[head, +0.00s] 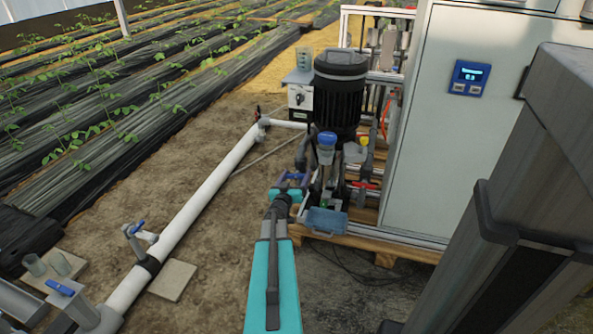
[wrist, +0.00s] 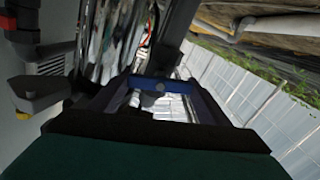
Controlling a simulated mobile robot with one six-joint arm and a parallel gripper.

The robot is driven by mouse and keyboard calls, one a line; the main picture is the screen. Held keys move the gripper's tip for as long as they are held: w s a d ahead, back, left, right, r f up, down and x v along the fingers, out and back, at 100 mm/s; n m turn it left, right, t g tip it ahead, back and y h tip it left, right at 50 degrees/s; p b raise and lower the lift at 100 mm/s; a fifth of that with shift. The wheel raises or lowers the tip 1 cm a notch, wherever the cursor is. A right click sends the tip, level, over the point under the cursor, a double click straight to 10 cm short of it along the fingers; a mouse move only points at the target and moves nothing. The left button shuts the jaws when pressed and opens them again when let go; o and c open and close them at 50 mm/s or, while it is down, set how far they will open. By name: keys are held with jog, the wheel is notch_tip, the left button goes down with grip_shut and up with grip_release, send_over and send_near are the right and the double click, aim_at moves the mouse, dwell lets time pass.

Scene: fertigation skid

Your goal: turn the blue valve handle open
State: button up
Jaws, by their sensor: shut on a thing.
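The blue valve handle (head: 294,176) is on the near side of the skid, left of the pump's lower pipework. Only part of it shows past my gripper. My gripper (head: 289,184), at the end of my teal arm, is shut on this handle. In the wrist view the blue handle (wrist: 162,85) lies crosswise between the two dark fingers of my gripper (wrist: 158,98). The valve body is mostly hidden, and I cannot tell the handle's angle to its pipe.
A black pump motor (head: 340,85) and a pale cabinet (head: 437,130) stand beyond and right. A blue tray (head: 326,221) sits close right of my gripper. A white pipe (head: 200,200) with another blue-handled valve (head: 137,227) runs along the left. Bare soil lies between.

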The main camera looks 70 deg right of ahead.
jog(key=shift+r+n+p, duration=0.1)
jog(key=shift+n+p, duration=0.9)
jog(key=shift+p, duration=1.2)
jog(key=shift+f+n+p, duration=0.2)
jog(key=shift+n+p, duration=0.45)
jog(key=shift+n, duration=0.05)
jog(key=o, duration=1.1)
jog(key=shift+c, duration=0.2)
jog(key=shift+a+r, duration=0.1)
jog(key=a+p, duration=0.2)
jog(key=a, duration=1.1)
jog(key=shift+s+a, duration=0.35)
